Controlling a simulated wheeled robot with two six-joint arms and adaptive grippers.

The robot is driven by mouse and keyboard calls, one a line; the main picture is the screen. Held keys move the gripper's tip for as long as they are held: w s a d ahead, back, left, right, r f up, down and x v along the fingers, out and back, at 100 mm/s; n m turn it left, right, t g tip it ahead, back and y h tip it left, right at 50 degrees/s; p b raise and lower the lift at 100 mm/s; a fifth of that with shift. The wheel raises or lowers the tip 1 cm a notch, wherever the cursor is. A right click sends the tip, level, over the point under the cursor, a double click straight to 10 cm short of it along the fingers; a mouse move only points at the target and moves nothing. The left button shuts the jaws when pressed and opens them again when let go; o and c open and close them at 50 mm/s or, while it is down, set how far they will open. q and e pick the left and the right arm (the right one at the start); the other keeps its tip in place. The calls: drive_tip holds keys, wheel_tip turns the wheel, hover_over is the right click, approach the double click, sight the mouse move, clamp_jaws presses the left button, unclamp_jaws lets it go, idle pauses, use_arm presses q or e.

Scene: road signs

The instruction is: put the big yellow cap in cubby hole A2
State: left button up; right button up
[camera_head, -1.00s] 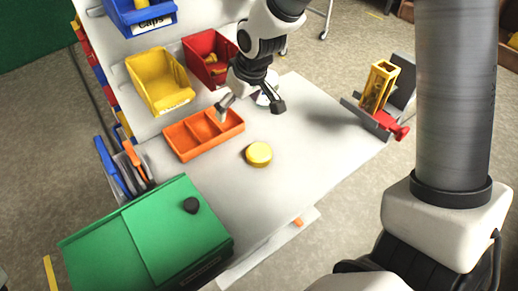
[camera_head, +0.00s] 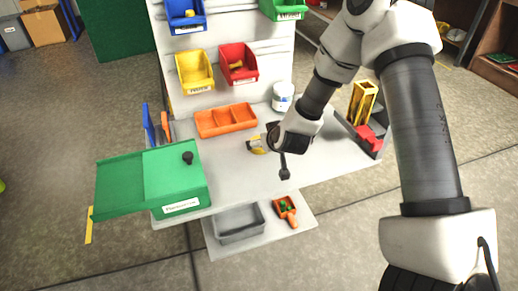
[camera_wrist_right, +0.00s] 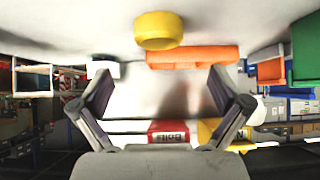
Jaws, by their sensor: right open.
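The big yellow cap (camera_head: 256,147) lies on the grey workbench top (camera_head: 232,180), in front of the orange divided tray. My right gripper partly hides it in the head view. In the right wrist view the yellow cap (camera_wrist_right: 159,30) shows whole, above and beyond the fingertips. My right gripper (camera_head: 278,152) is open beside the cap, at its right in the head view. Its two spread fingers (camera_wrist_right: 160,80) show in the right wrist view with nothing between them. I cannot make out a cubby hole marked A2. My left gripper is not in view.
The orange tray (camera_head: 226,120) and a white jar (camera_head: 283,97) stand behind the cap. Yellow (camera_head: 195,71) and red (camera_head: 239,63) bins hang above. A green lidded box (camera_head: 152,179) is at left, a yellow holder (camera_head: 363,103) at right. The front middle of the bench is clear.

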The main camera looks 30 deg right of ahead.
drive_tip(key=x, duration=0.4)
drive_tip(key=shift+a+f, duration=0.1)
drive_tip(key=shift+f, duration=0.05)
drive_tip(key=shift+w+d+f, duration=0.15)
drive_tip(key=shift+w+d, duration=0.05)
drive_tip(key=shift+w, duration=0.05)
drive_tip(key=x, duration=0.4)
drive_tip(key=shift+f, duration=0.1)
drive_tip(key=shift+s+r, duration=0.1)
drive_tip(key=shift+r, duration=0.1)
drive_tip(key=c, duration=0.9)
drive_tip(key=shift+c, duration=0.6)
